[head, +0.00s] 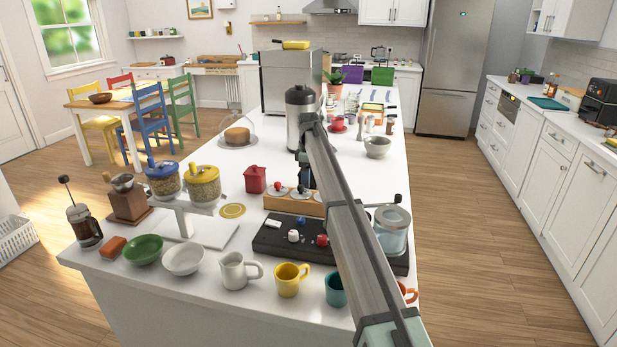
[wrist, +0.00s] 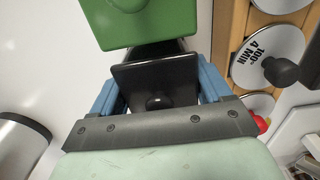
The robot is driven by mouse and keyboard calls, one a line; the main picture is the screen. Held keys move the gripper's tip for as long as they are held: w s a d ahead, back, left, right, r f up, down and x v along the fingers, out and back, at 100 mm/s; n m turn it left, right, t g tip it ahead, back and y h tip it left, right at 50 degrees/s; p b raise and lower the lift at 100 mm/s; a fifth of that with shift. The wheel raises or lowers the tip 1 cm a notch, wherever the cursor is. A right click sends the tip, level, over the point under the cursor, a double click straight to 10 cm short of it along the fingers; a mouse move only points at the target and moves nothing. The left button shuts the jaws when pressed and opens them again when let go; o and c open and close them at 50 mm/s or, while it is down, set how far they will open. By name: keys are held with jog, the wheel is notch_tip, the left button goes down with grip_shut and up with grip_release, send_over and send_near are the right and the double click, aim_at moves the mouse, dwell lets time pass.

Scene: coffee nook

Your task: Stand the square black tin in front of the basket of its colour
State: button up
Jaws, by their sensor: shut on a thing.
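The square black tin (wrist: 137,78) with a round knob on its lid sits between the blue fingers of my gripper (wrist: 158,84) in the wrist view. The gripper is shut on it. A green square tin (wrist: 165,22) shows close beyond it, at the top of that view. In the head view my arm hides most of the gripper and the black tin. A red square tin (head: 255,180) stands on the white island, left of my arm. I cannot make out a black basket; purple (head: 352,75) and green (head: 382,76) box-like things stand far back.
A wooden block (head: 283,207) with knobbed discs lies close beside the gripper; it also shows in the wrist view (wrist: 230,28). A steel flask (head: 301,105) stands behind. A black panel (head: 270,240), glass jar (head: 392,232) and several mugs crowd the front. Bare countertop (head: 255,155) shows left of the flask.

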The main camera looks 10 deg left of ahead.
jog(key=o, duration=1.1)
jog(key=shift+f, duration=0.1)
notch_tip(320, 180, up, 12)
jog(key=shift+r, duration=0.15)
